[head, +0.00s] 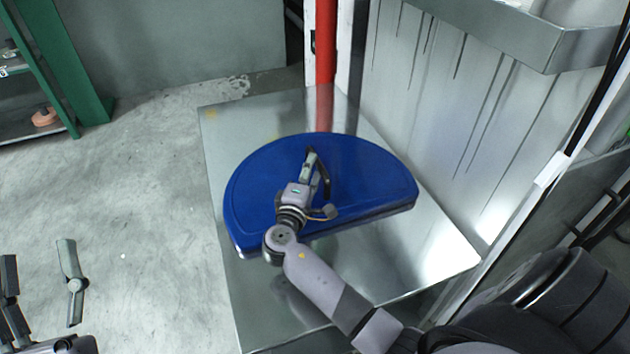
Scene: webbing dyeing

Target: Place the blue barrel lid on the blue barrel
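The blue barrel lid (365,165), a half-round panel with a straight front edge, is over the metal table (225,160). I cannot tell whether it rests on the table or is slightly raised. My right gripper (318,165) is over the middle of the lid, its fingers close together. The contact point is hidden, so I cannot tell whether it holds the lid. My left gripper (40,278) is at the lower left, its fingers wide apart and empty above the floor. The blue barrel is not in view.
A red post (326,60) stands behind the table. A streaked metal wall panel (450,110) borders the table on the right. A green shelf (70,60) stands at the upper left. The concrete floor (140,190) left of the table is clear.

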